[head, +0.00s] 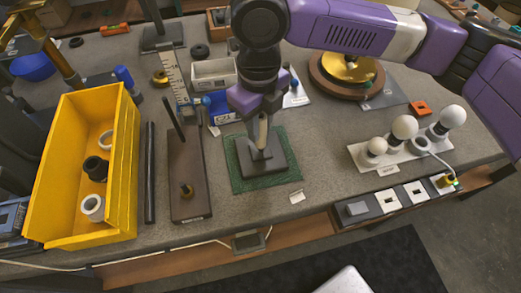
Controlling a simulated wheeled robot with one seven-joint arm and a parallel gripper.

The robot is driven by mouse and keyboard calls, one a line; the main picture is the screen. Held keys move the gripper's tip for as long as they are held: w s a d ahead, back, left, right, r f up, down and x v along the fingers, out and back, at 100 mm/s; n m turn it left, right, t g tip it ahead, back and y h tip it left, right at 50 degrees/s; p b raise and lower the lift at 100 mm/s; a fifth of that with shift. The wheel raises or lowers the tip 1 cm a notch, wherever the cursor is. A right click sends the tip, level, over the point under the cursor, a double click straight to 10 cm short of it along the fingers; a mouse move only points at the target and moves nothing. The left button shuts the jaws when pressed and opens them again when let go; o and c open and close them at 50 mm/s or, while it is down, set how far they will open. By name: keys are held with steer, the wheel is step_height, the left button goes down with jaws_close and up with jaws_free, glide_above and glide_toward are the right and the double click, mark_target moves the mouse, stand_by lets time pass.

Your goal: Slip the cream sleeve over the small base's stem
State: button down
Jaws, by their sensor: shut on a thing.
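The small base (279,165) is a dark grey square plate with a raised middle, lying on a green mat (240,180). The cream sleeve (263,131) stands roughly upright directly above the middle of the base. My gripper (262,115) points down over the base and is shut on the sleeve's upper part. The sleeve's lower end looks close to the raised middle. The stem is not visible apart from the sleeve, and I cannot tell whether the sleeve is around it.
A brown base (190,150) with a thin rod stands left of the mat. A yellow bin (131,165) holds several rings. A white tray (215,75) is behind. A bulb stand (385,155) and a round wooden base (325,88) are right. The bench front edge is close.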

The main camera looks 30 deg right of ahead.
steer(key=shift+f, duration=0.4)
steer(key=shift+f+b, duration=0.55)
steer(key=shift+f, duration=0.4)
stand_by(2.6)
steer(key=c, duration=1.2)
jaws_free()
steer(key=shift+o, duration=0.2)
step_height(320, 180, up, 8)
steer(key=shift+f, duration=0.1)
